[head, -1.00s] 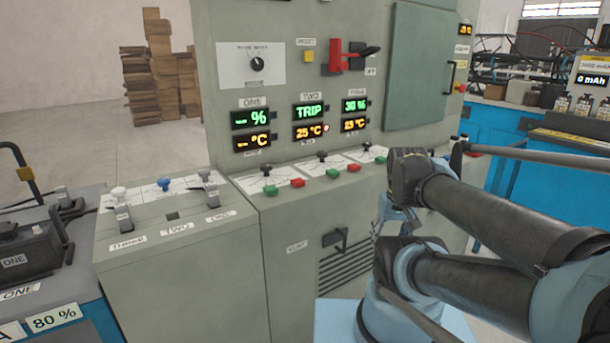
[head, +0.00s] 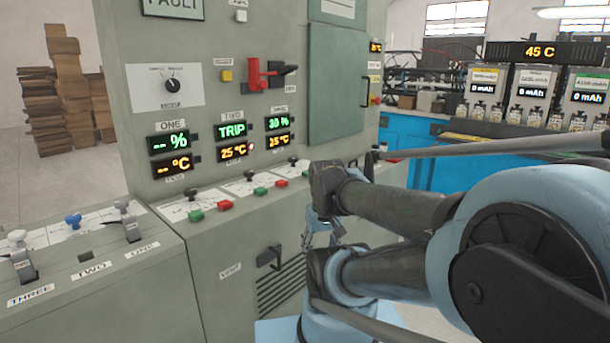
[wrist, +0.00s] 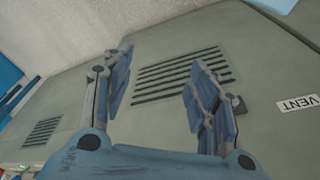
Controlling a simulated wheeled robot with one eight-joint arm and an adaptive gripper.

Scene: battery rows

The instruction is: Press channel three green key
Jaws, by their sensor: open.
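The grey control panel (head: 215,265) has three channel displays; the third display (head: 278,123) reads 30 %. Green keys and red keys line its sloped ledge. The green key under channel one (head: 195,216) and the one under channel two (head: 260,191) show clearly. My gripper (head: 322,238) hangs low in front of the panel's front face, below the ledge. In the wrist view my gripper (wrist: 161,62) is open and empty, facing the vent slots (wrist: 180,73).
A vent handle (head: 270,258) juts from the front face left of my gripper. A lower console (head: 110,285) with levers adjoins on the left. A red switch handle (head: 255,75) sticks out above the displays. Blue benches (head: 405,140) stand behind on the right.

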